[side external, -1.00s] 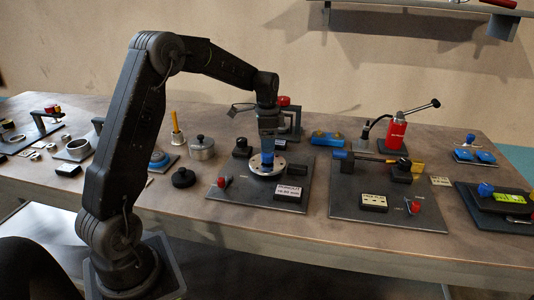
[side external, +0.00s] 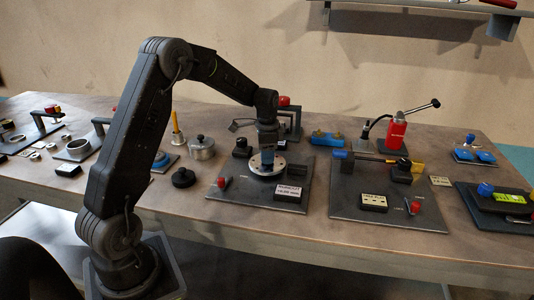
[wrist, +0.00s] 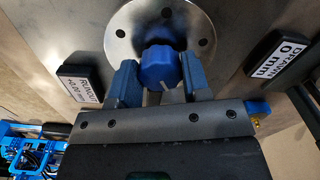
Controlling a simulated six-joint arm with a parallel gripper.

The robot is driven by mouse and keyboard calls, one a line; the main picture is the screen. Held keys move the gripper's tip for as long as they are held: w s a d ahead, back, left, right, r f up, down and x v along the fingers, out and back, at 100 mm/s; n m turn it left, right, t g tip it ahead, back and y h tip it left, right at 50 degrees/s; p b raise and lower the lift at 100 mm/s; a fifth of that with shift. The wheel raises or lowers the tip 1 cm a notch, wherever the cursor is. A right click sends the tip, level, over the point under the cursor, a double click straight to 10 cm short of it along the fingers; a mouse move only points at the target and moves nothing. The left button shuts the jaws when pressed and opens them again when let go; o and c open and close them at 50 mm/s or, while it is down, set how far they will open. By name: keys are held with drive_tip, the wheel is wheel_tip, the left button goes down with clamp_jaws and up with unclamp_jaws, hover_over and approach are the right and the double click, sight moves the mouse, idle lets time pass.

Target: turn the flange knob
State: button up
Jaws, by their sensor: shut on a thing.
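The blue flange knob (wrist: 160,68) stands at the middle of a round silver flange (wrist: 118,30) with dark holes in its rim. In the side view the flange (side external: 255,170) lies on a dark plate (side external: 235,205), with the knob mostly hidden by my gripper (side external: 267,152). In the wrist view my gripper (wrist: 160,85) has a blue-grey finger on each side of the knob and is shut on it. A pale mark shows on the knob's near side.
A runout display (side external: 288,193) and a red-tipped lever (side external: 221,183) are on the same plate. A draw display (wrist: 284,50) shows 0 mm in the wrist view. A lidded silver pot (side external: 201,148) and a black knob (side external: 183,178) stand to the left. Another fixture plate (side external: 350,200) is to the right.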

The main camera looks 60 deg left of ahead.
drive_tip(key=c, duration=0.3)
drive_tip(key=shift+c, duration=0.2)
drive_tip(key=shift+n, duration=0.3)
drive_tip(key=n, duration=0.7)
drive_tip(key=shift+n, duration=0.4)
drive_tip(key=n, duration=0.4)
drive_tip(key=shift+n, duration=0.3)
drive_tip(key=n, duration=0.4)
drive_tip(key=shift+n, duration=0.4)
